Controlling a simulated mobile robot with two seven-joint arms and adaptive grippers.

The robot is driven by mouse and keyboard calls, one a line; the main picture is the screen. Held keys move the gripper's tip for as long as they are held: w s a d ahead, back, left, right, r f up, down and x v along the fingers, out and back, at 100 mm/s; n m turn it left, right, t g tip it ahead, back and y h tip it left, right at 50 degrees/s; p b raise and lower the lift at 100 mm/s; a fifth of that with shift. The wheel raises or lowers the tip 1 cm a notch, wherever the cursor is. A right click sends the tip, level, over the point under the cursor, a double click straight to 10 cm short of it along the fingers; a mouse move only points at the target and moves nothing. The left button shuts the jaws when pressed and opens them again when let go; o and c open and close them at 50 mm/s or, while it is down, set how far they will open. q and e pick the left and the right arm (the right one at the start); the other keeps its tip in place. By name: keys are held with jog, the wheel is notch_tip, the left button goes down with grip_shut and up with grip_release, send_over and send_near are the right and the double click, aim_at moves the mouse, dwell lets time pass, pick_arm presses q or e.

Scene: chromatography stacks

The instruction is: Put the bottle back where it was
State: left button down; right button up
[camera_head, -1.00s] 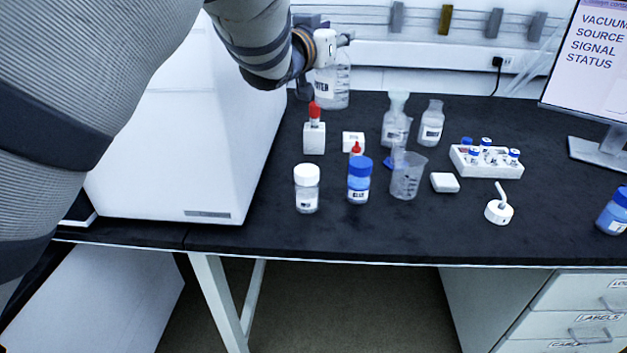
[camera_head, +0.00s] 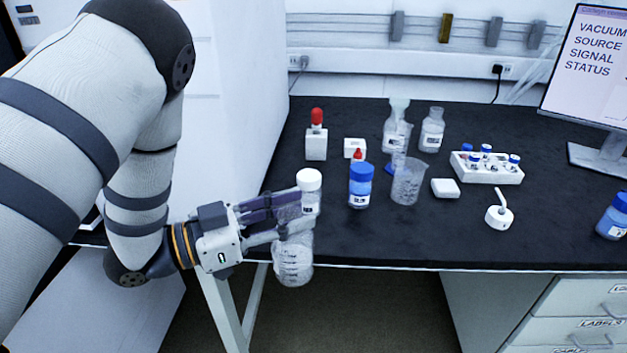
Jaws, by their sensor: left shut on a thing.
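My left gripper (camera_head: 296,212) is shut on a clear glass bottle (camera_head: 293,262) with dark graduation marks. The bottle hangs below the fingers, over the table's front edge and the floor beyond it. Its upper part is partly hidden by the fingers. My right gripper is not in view.
A large white cabinet (camera_head: 245,110) bounds the left.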

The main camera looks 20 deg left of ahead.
pick_arm(q)
jog(key=m+g+h, duration=0.2)
send_over(275, 266)
jog(key=s+d, duration=0.2)
jog(key=s, duration=0.2)
notch_tip(275, 266, down, 5)
jog(key=shift+w+r, duration=0.1)
jog(key=shift+w, duration=0.05)
jog(key=shift+d, duration=0.1)
